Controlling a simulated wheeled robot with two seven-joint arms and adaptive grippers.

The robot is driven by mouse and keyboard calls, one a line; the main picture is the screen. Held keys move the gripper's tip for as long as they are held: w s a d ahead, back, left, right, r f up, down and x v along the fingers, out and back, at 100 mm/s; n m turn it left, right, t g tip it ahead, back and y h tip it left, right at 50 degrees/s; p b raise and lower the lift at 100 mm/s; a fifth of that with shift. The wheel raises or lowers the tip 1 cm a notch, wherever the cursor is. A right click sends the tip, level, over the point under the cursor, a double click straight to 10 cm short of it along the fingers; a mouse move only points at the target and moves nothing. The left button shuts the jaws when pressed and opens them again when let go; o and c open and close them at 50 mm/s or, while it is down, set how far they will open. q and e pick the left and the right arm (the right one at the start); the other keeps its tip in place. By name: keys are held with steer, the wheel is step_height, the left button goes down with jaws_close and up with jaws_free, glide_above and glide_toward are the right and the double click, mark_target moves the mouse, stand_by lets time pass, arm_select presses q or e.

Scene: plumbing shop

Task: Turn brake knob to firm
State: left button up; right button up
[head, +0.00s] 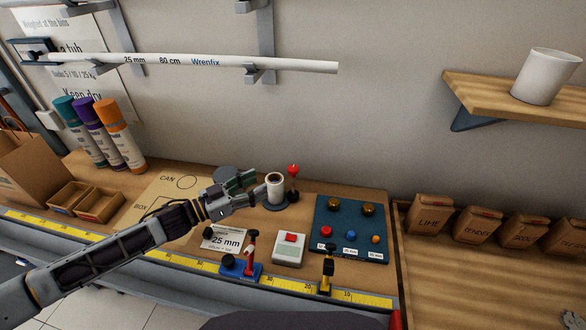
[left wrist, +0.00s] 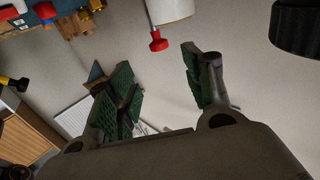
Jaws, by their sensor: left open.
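My left gripper (head: 243,182) reaches in from the left over the bench, its green-padded fingers open. In the left wrist view the open gripper (left wrist: 158,85) has nothing between its fingers. Just right of the fingertips in the head view, a pale cylinder (head: 275,186) stands on a dark round base. Behind it is a red-topped post (head: 293,170). A dark round knob-like part (head: 226,173) shows behind the gripper, partly hidden. In the left wrist view a black ribbed knob (left wrist: 297,28) is at upper right. I cannot tell which part is the brake knob, nor read its setting.
A blue panel (head: 348,215) with coloured knobs lies to the right. A red-button box (head: 290,247), a blue clamp-like tool (head: 241,266) and a yellow tape strip (head: 350,298) are in front. Spray cans (head: 122,135) stand at left. A white pipe (head: 230,63) hangs above on brackets.

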mark_target(293, 167)
arm_select(q)
steer(key=p+x, duration=0.1)
steer(key=x, duration=1.1)
steer(key=shift+d, duration=0.2)
steer(key=shift+w+d, duration=0.25)
steer(key=shift+w, duration=0.05)
steer(key=shift+d, duration=0.1)
arm_select(e)
steer(key=shift+w+a+r, duration=0.1)
steer(key=shift+a+r, duration=0.6)
steer(key=shift+a, duration=0.05)
arm_select(q)
steer(key=shift+c, duration=0.4)
steer(key=c, duration=0.9)
